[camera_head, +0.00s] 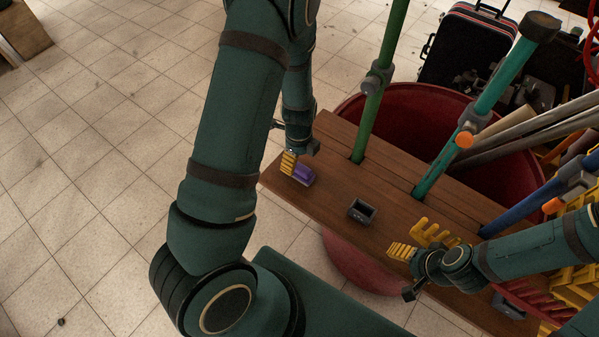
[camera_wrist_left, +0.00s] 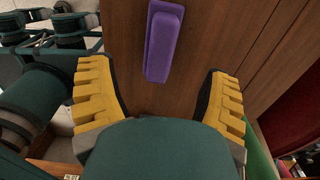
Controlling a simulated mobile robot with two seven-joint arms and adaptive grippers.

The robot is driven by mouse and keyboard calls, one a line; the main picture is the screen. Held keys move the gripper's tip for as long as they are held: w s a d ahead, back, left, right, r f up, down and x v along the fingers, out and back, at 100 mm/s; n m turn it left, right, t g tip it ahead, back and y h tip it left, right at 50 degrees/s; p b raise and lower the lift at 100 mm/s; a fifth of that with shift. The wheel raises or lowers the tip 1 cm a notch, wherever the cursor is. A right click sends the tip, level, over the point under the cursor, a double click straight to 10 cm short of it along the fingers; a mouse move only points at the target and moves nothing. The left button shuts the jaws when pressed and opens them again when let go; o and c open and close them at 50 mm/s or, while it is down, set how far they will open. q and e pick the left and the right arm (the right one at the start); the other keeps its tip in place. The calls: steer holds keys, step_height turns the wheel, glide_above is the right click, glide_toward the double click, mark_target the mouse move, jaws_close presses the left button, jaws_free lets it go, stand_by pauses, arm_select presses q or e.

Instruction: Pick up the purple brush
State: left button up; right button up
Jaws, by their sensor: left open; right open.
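The purple brush (camera_head: 303,174) lies on the left end of a brown wooden board (camera_head: 326,196) in the head view. In the left wrist view the brush (camera_wrist_left: 163,42) shows as a long purple block on the wood, ahead of and between the fingertips. My left gripper (camera_head: 289,163) is open beside the brush, with yellow fingers; in the left wrist view the fingers (camera_wrist_left: 160,88) stand wide apart and hold nothing. My right gripper (camera_head: 416,240) is open over the right part of the board, its yellow fingers apart from the brush.
A small dark grey box (camera_head: 362,211) sits on the board right of the brush. A green pole (camera_head: 379,92) and a teal pole (camera_head: 482,110) rise from the board. A large red tub (camera_head: 420,98) stands behind and under it. Tiled floor is clear at left.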

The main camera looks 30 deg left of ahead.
mark_target(299, 166)
arm_select(q)
steer(key=shift+f+b, duration=0.95)
steer(key=shift+f, duration=2.5)
arm_select(e)
steer(key=shift+w+f, duration=0.2)
steer(key=shift+f, duration=0.85)
arm_select(q)
steer(key=c, duration=1.3)
